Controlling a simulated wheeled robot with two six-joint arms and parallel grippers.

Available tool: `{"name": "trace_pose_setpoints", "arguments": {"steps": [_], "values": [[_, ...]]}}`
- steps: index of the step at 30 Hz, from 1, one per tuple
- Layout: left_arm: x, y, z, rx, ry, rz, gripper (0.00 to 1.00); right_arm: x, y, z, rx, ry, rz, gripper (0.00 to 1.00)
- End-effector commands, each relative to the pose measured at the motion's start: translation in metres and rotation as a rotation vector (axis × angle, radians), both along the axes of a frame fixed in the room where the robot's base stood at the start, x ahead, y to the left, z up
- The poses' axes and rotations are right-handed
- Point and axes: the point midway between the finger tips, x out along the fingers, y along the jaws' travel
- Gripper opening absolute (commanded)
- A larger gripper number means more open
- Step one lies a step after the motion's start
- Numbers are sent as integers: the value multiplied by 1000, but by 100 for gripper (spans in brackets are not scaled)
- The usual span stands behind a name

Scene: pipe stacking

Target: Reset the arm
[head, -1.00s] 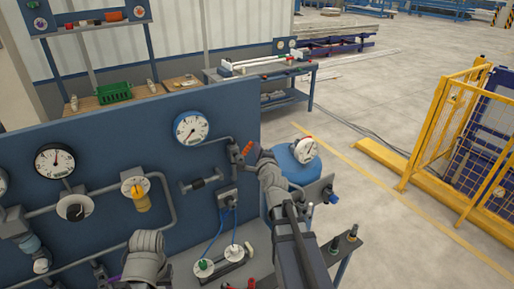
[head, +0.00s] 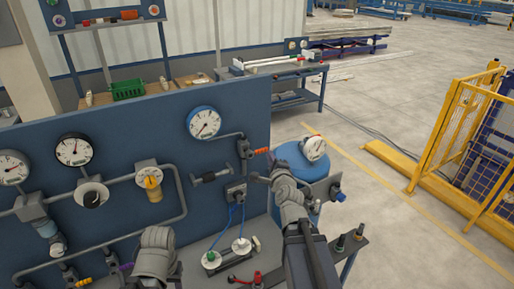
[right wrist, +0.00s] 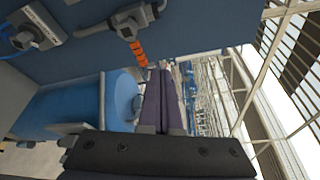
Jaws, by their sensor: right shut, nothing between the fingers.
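My right gripper (head: 254,177) is shut and empty in front of the blue panel (head: 120,125), just below the valve with the orange handle (head: 258,151). In the head view the handle lies nearly level, pointing right. In the right wrist view the two dark fingers (right wrist: 160,72) are pressed together, and the orange handle (right wrist: 139,53) is just beyond and left of their tips, apart from them as far as I can see. A grey link of my left arm shows at the bottom of the head view; the left gripper is not visible.
A blue tank (head: 297,160) stands close behind my right arm. A small shelf with dark fittings (head: 350,240) is at lower right. Open floor lies beyond, toward a yellow fence (head: 445,125).

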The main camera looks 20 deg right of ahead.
Motion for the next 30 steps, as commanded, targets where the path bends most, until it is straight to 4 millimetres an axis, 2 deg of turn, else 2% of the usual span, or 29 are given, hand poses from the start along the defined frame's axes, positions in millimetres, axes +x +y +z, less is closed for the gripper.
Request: {"name": "trace_pose_setpoints", "arguments": {"steps": [5,8,11,14,16,18,20,21,24,27,30], "values": [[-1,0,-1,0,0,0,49,0,2,-2,-5,6,7,0],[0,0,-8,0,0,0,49,3,21,-18,-52,55,61,0],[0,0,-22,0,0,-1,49,7,63,-52,-168,165,189,0],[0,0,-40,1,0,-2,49,2,119,-100,-345,312,379,0],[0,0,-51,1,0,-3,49,-8,156,-135,-481,415,526,0],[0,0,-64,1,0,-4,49,-25,191,-170,-625,515,681,0],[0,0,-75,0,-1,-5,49,-43,217,-201,-755,598,823,0],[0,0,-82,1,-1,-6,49,-58,233,-221,-845,653,923,0],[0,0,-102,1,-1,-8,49,-100,263,-268,-1071,785,1186,0],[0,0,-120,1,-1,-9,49,-145,281,-304,-1276,901,1447,0],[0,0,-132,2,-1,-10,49,-181,286,-324,-1422,990,1659,0]]}}
